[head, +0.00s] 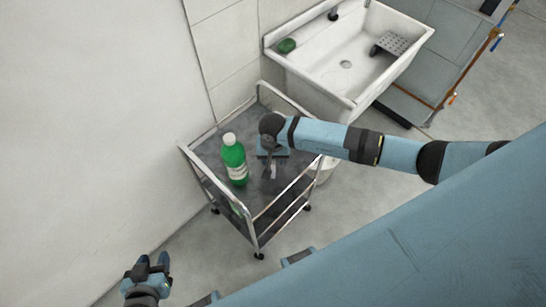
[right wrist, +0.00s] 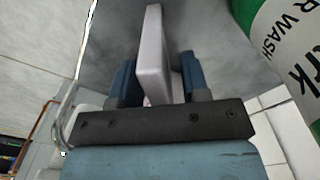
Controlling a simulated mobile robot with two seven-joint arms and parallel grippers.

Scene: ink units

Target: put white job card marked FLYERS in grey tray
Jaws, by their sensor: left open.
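A pale pinkish-white slab-like card (right wrist: 152,55) stands on edge between the blue fingers of my right gripper (right wrist: 158,85) in the right wrist view; no FLYERS lettering shows on the side I see. The fingers sit close on both sides of it, and it reaches past their tips. In the head view my right gripper (head: 272,166) points down over the top of a metal trolley, and a small pale bit of the card (head: 273,172) shows below it. My left gripper (head: 147,268) is open and empty at the lower left, over the floor. I cannot make out a grey tray.
The trolley (head: 208,158) has a grey top and raised metal rails. A green bottle (head: 235,162) with a white cap stands on it, close left of my right gripper. A wall borders the left.

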